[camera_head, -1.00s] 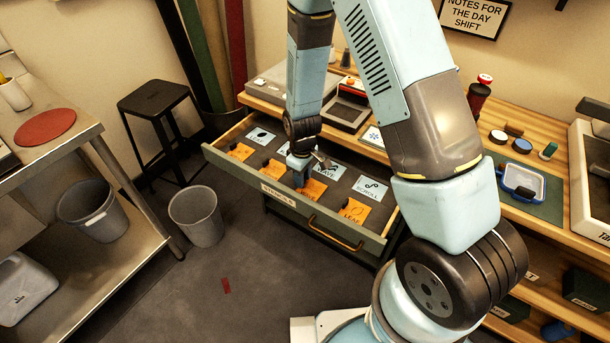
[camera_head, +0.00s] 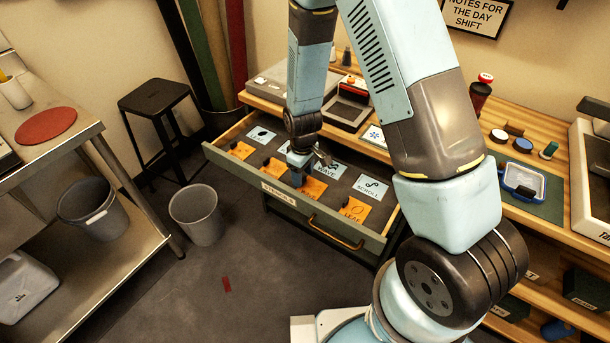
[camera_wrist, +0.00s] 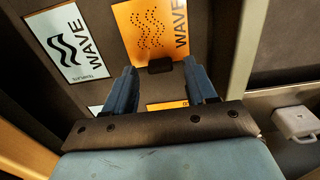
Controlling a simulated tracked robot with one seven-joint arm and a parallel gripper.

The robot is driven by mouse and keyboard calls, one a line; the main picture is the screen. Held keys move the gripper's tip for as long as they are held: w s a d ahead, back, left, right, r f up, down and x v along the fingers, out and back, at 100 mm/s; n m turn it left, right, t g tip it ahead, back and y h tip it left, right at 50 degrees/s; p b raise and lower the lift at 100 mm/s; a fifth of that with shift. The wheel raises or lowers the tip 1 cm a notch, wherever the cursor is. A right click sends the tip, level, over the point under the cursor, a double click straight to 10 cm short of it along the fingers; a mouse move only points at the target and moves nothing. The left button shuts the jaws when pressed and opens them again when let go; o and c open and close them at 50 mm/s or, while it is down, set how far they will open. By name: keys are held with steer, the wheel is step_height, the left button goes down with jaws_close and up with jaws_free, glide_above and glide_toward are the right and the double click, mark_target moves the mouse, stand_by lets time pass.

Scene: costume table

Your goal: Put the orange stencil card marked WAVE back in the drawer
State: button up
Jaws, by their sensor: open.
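The orange stencil card marked WAVE (camera_wrist: 148,28) lies flat in the open drawer, its dotted wave pattern facing up. In the head view it shows partly behind my gripper (camera_head: 298,181). In the wrist view my gripper (camera_wrist: 161,72) is open, with its two blue fingers apart at the card's near edge. A small black grip block on that edge lies between the fingertips, and nothing is clamped. The drawer (camera_head: 230,157) is pulled out from the wooden bench. Beside the card lies the pale blue WAVE template (camera_wrist: 69,42).
Other orange cards lie along the drawer's front, including LEAF (camera_head: 355,210). Pale blue templates lie behind them, including SCROLL (camera_head: 371,187). A grey bin (camera_head: 196,215) stands left of the drawer. The floor in front is mostly clear.

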step_height(320, 180, up, 11)
step_height(320, 180, up, 12)
steer(key=m+t, duration=0.1)
steer(key=m, duration=0.1)
glide_above(303, 178)
steer(key=d, duration=0.5)
steer(key=s+d+r+m+t, duration=0.1)
steer(key=s+d+r+m, duration=0.3)
steer(key=r, duration=0.5)
steer(key=s+d+r+m+t, duration=0.1)
steer(key=s+d+r+m, duration=0.1)
steer(key=s+d+r, duration=0.3)
steer(key=s+d+r+m+t, duration=0.2)
steer(key=s+d+r, duration=0.3)
steer(key=s, duration=0.5)
step_height(303, 178, up, 2)
steer(key=shift+s+d+r+t, duration=0.15)
steer(key=shift+d+t, duration=0.1)
steer(key=shift+t, duration=0.05)
